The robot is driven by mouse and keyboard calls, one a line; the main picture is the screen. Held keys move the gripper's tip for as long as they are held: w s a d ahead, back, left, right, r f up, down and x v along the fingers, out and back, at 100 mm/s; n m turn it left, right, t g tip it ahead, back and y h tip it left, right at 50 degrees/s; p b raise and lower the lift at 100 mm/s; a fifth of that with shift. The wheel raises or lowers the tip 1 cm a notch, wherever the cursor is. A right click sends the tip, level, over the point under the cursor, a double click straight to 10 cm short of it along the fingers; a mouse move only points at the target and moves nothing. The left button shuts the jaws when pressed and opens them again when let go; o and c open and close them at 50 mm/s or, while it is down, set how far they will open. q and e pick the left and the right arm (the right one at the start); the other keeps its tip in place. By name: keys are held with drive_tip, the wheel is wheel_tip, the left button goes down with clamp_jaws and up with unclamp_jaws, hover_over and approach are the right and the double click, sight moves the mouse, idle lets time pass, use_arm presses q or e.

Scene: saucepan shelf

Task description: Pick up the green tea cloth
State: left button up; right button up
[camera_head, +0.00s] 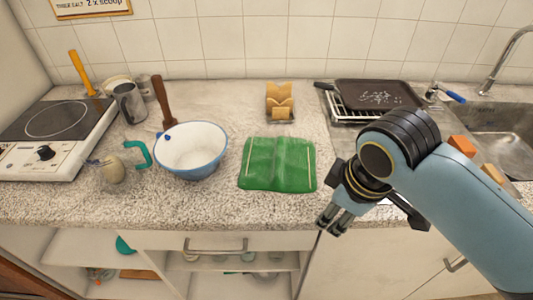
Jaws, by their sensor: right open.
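The green tea cloth (278,165) lies spread flat on the speckled worktop, just right of a white and blue saucepan. It has a pale stripe near each side. My right gripper (328,226) is open and empty. It points down near the worktop's front edge, to the right of the cloth and nearer to me, apart from it in the picture. My left gripper is not in view.
The saucepan (191,150) with its brown handle stands close left of the cloth. A hob (52,132) is at the left. A wooden holder (279,101) stands behind the cloth. A dark tray (376,95) on a rack and a sink (490,120) are at the right.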

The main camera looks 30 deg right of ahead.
drive_tip(key=w+n, duration=0.6)
drive_tip(key=w+d+n+g, duration=0.1)
drive_tip(key=w+n, duration=0.2)
drive_tip(key=n, duration=0.1)
drive_tip(key=shift+w+r+p, duration=0.1)
drive_tip(key=shift+w+p, duration=0.25)
drive_tip(key=shift+w, duration=0.05)
drive_tip(key=w+r+n+g, duration=0.2)
drive_tip(key=w+r+n, duration=0.3)
drive_tip(key=w+n, duration=0.6)
drive_tip(key=n, duration=0.2)
hover_over(279, 158)
drive_tip(key=shift+y, duration=0.4)
drive_tip(key=f+p, duration=0.1)
drive_tip(key=f, duration=0.4)
drive_tip(key=shift+a, duration=0.2)
wheel_tip(279, 158, down, 5)
drive_tip(key=shift+d+f, duration=0.1)
drive_tip(key=shift+f, duration=0.1)
clamp_jaws()
